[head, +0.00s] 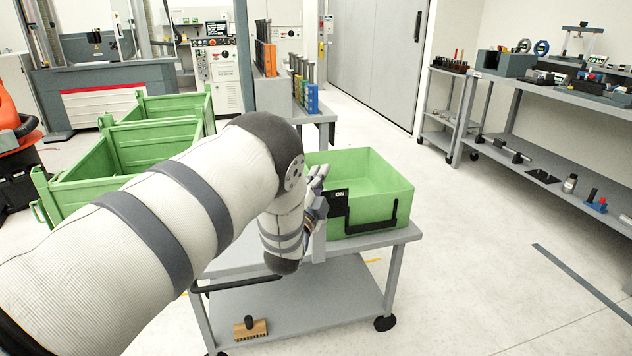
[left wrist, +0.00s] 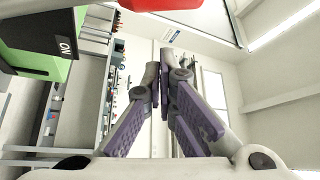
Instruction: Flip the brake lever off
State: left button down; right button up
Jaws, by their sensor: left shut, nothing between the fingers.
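A black plate marked "ON" (head: 339,196) stands at the cart's near left corner, in front of the green bin. It also shows at upper left in the left wrist view (left wrist: 65,46). A thin black bar (head: 372,228) runs right from the plate along the bin's front. I cannot tell clearly which part is the brake lever. My left gripper (head: 317,184) is just left of the plate, partly hidden by my own wrist. In the left wrist view its fingers (left wrist: 160,74) are shut and empty. A red piece (left wrist: 165,4) shows at that view's top edge. My right gripper is not in view.
The green bin (head: 380,175) sits on a grey wheeled cart (head: 385,240) with a black handle (head: 235,286). A brush (head: 250,328) lies on its lower shelf. Large green crates (head: 150,145) stand left.

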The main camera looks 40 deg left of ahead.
pick_arm(q)
jog(key=v, duration=0.9)
jog(key=shift+s+d+f, duration=0.2)
jog(key=shift+s+d, duration=0.1)
jog(key=shift+d, duration=0.1)
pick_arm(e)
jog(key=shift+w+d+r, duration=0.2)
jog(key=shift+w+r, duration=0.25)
